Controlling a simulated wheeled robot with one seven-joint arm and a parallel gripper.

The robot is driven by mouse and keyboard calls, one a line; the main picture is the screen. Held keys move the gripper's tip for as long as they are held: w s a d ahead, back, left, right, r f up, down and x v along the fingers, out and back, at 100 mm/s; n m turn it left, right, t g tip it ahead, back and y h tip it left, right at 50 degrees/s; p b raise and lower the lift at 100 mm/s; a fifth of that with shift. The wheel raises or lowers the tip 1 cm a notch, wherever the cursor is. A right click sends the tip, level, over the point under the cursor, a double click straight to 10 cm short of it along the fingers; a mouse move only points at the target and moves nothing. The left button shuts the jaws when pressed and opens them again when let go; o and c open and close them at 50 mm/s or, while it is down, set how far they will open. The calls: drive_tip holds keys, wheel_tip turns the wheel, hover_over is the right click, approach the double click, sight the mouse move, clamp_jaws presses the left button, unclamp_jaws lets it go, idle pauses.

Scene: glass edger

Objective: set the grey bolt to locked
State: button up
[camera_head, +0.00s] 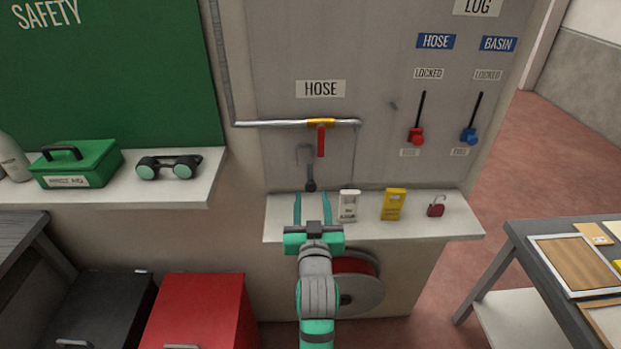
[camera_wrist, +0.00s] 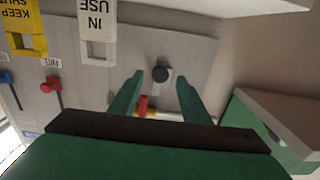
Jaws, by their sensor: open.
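A dark grey knob (camera_head: 310,185), which looks like the grey bolt, sits on the grey wall panel at the lower end of a dark hooked track (camera_head: 304,155). No label shows beside it. It appears as a round dark knob (camera_wrist: 161,74) in the wrist view, beyond my fingertips and roughly between their lines. My gripper (camera_head: 312,208) is open and empty, with its fingers pointing at the panel just below the knob in the head view. It also shows open in the wrist view (camera_wrist: 160,82). I see no contact with the knob.
Above the knob is a pipe with a red valve handle (camera_head: 320,141). The shelf (camera_head: 430,228) holds a white tag (camera_head: 348,205), a yellow tag (camera_head: 394,204) and a red padlock (camera_head: 436,209). Red (camera_head: 416,135) and blue (camera_head: 468,135) sliders are to the right, both low in their slots.

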sight(311, 178)
drive_tip(key=w, duration=0.9)
drive_tip(key=shift+w+a, duration=0.2)
drive_tip(key=shift+w, duration=0.05)
drive_tip(key=shift+c, duration=0.6)
clamp_jaws()
drive_tip(key=shift+d, duration=0.1)
